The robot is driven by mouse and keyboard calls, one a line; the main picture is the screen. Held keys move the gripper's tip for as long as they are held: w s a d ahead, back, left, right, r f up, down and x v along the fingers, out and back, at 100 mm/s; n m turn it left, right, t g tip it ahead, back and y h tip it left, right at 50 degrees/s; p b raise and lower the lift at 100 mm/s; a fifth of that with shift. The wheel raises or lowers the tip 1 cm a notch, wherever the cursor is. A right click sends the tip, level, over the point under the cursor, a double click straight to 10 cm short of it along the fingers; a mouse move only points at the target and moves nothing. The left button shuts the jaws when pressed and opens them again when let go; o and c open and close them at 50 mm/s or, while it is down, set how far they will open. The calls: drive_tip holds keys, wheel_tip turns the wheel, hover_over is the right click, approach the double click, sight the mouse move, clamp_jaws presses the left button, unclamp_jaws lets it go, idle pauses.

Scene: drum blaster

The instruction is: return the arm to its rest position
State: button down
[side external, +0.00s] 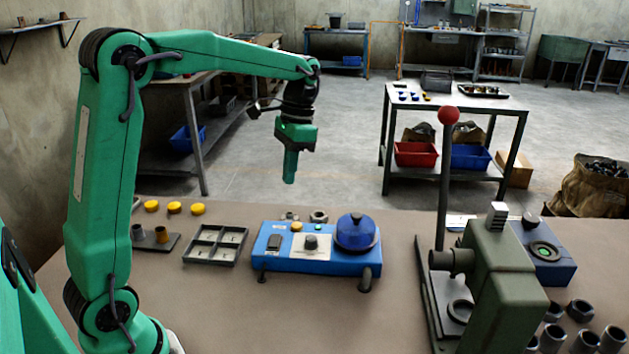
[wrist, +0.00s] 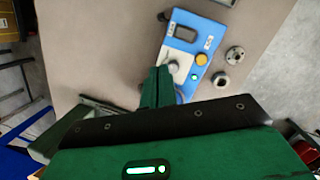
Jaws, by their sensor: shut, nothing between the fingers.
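My green arm rises from the left of the bench in the side external view and bends over toward the right. My gripper (side external: 290,178) points straight down, high above the bench near the blue drum machine. Its fingers are together with nothing between them. In the wrist view my gripper (wrist: 157,75) shows as closed green fingers in front of the blue machine. The blue machine (side external: 283,264) has a yellow button, a knob and a round blue-lidded drum (side external: 357,233). The wrist view shows the machine (wrist: 196,40) with its knob and yellow button.
A grey divided tray (side external: 216,243), yellow caps (side external: 174,208) and a small plate with bushings lie left of the machine. A green lever press (side external: 490,280) with a red knob (side external: 448,115) stands at right. Nuts and sleeves (side external: 580,311) are beside it. The front middle bench is clear.

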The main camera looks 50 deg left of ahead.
drive_tip(key=s+d+n+t, duration=0.1)
drive_tip(key=s+d+t, duration=0.2)
drive_tip(key=s, duration=0.5)
drive_tip(key=s+d+n+t, duration=0.2)
drive_tip(key=s+d+t, duration=0.2)
drive_tip(key=s, duration=0.5)
drive_tip(key=shift+s+r+t, duration=0.3)
drive_tip(key=shift+r+t, duration=0.15)
drive_tip(key=shift+t, duration=0.15)
